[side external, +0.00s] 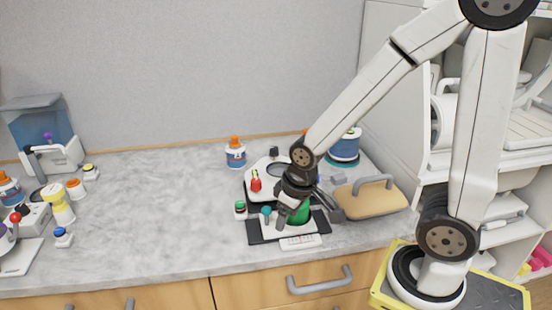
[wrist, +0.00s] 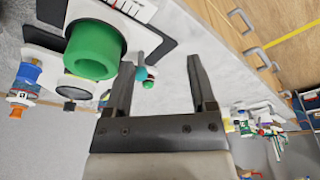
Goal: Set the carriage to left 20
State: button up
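A device with a dark base plate (side external: 256,236) stands near the counter's front edge, below my gripper in the side view. It carries a green hollow cylinder (side external: 300,214), also large at the upper left of the wrist view (wrist: 93,50), and a teal ball knob (side external: 266,211). The knob shows beside my left fingertip in the wrist view (wrist: 139,57); I cannot tell whether they touch. A white scale card (side external: 300,241) lies at the front; its reading is illegible. My gripper (wrist: 160,62) is open with nothing between its fingers. It partly hides the device in the side view.
A tan board with a grey handle (side external: 370,198) lies right of the device. Behind are a white stand with a red knob (side external: 256,182) and an orange-capped bottle (side external: 235,153). The counter's middle left is clear.

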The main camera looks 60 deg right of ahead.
notch_tip(320, 180, up, 2)
jog(key=n+g+h, duration=0.2)
send_over(266, 208)
jog(key=s+a, duration=0.2)
jog(key=shift+w+d+r, duration=0.15)
jog(key=shift+w, duration=0.3)
jog(key=shift+w+d+r, duration=0.15)
jog(key=shift+w, duration=0.3)
jog(key=shift+f, duration=0.15)
jog(key=shift+w+d+f, duration=0.1)
jog(key=shift+d+f, duration=0.15)
jog(key=shift+f, duration=0.95)
jog(key=shift+s+d+f, duration=0.1)
jog(key=shift+d+f, duration=0.1)
jog(key=shift+f, duration=1.05)
jog(key=shift+w+d+f, duration=0.1)
jog(key=shift+d+f, duration=0.15)
jog(key=shift+f, duration=0.95)
grip_shut()
